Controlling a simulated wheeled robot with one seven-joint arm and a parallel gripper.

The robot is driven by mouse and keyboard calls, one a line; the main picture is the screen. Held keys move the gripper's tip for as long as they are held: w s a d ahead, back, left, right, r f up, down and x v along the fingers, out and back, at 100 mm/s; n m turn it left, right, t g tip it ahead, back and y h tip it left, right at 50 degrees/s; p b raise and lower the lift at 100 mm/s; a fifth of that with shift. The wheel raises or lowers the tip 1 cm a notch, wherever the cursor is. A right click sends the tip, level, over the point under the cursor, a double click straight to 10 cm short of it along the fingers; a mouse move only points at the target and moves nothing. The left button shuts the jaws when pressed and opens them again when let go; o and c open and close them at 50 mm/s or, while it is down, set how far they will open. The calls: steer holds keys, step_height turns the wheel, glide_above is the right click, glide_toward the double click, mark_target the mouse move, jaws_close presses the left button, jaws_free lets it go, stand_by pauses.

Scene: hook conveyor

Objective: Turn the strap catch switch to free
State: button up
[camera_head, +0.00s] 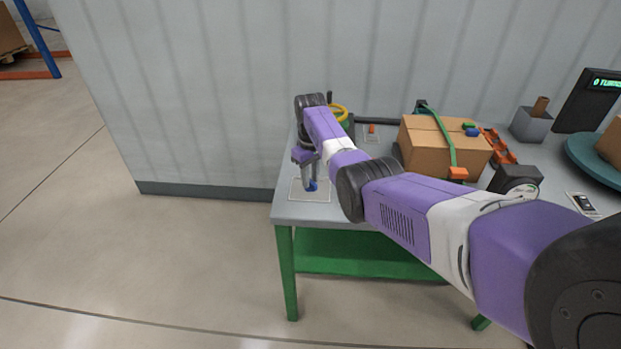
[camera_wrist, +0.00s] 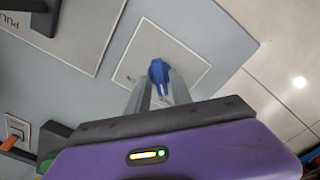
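A blue switch knob (camera_wrist: 158,72) stands on a pale square plate (camera_wrist: 188,52) in the wrist view. In the head view the knob (camera_head: 313,186) shows just under my gripper (camera_head: 307,182), at the near left corner of the table, with its plate (camera_head: 322,195) around it. My gripper (camera_wrist: 160,84) points down at the plate, with one grey finger on each side of the knob. The fingertips are very close to the knob; I cannot tell whether they press on it. Small marks on the plate are too small to read.
A cardboard box (camera_head: 425,148) with a green strap (camera_head: 447,135) stands on the grey table (camera_head: 340,212). A yellow ring (camera_head: 341,112) is behind my wrist. A grey holder (camera_head: 532,124), a dark display (camera_head: 585,100) and a teal turntable (camera_head: 598,160) are at right. The floor at left is clear.

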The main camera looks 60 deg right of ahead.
steer(key=shift+o, duration=0.5)
steer(key=shift+r+b, duration=0.35)
steer(key=shift+r, duration=3.5)
